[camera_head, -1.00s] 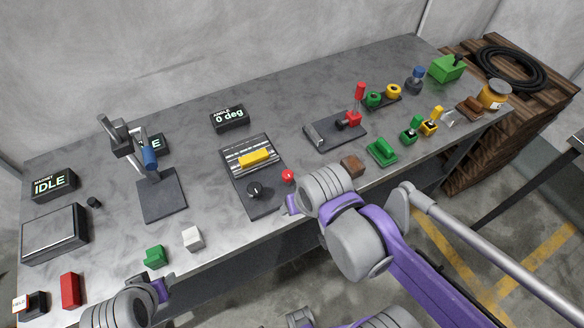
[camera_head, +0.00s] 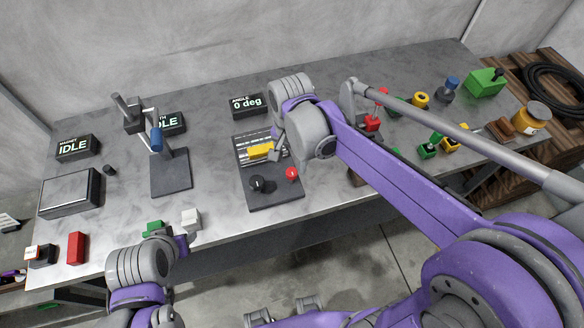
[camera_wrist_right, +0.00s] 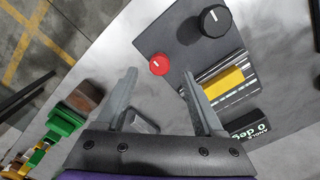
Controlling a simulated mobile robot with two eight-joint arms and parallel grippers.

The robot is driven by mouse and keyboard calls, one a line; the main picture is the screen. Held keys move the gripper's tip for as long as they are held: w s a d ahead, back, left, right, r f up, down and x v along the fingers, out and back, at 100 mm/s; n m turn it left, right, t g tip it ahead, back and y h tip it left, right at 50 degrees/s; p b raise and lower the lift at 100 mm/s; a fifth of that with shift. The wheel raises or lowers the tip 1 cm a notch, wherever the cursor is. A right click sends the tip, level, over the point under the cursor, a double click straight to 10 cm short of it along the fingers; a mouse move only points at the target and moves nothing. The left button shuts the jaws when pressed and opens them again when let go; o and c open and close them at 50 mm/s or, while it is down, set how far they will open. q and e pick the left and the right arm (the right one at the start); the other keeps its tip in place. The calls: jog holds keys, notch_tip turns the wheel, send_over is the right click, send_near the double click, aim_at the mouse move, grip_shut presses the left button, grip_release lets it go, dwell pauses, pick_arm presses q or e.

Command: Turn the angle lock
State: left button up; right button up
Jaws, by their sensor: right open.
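The dark angle fixture (camera_head: 276,201) lies mid-bench. It carries a red knob (camera_head: 291,173) with a pale line mark, a black knob (camera_head: 257,183), and a yellow block (camera_head: 260,151) on a striped plate. No label shows which knob is the lock. The angle display (camera_head: 248,105) reads 0 deg. My right gripper (camera_head: 276,150) hovers over the fixture's right side. In the right wrist view my right gripper (camera_wrist_right: 159,76) is open and empty, with the red knob (camera_wrist_right: 159,65) showing between its fingertips. My left gripper (camera_head: 180,243) is at the front edge; its jaws are unclear.
A stand with a blue handle (camera_head: 157,140) is left of the fixture. A white cube (camera_head: 191,219) and a green block (camera_head: 154,228) lie near the front edge. A brown block (camera_wrist_right: 85,97) and green parts (camera_wrist_right: 64,121) lie to the right side of the bench.

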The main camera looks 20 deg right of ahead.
aim_at(292, 171)
jog(key=shift+f, duration=2.15)
grip_shut()
